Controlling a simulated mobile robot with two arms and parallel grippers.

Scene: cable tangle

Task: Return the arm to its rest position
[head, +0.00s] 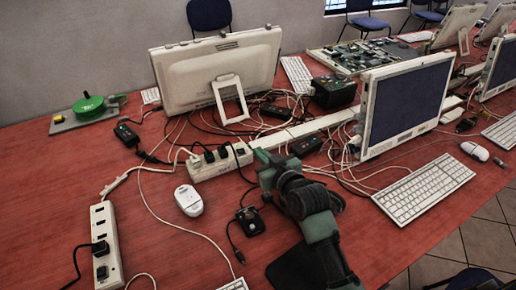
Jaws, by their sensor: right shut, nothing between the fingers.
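My right arm reaches in from the bottom, green and dark grey, over the red table (150,235). Its gripper (264,158) is at the upper left end of the arm, just right of a white power strip (215,161) with black plugs in it. The gripper is shut and I see nothing held in it. The arm hides part of the table and cables behind it. My left gripper is not in view.
Tangled cables and adapters (307,146) lie around the gripper. Two monitors (217,70) (403,103), a keyboard (424,188), a white mouse (188,200), a small black box (250,221) and another power strip (105,245) surround it.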

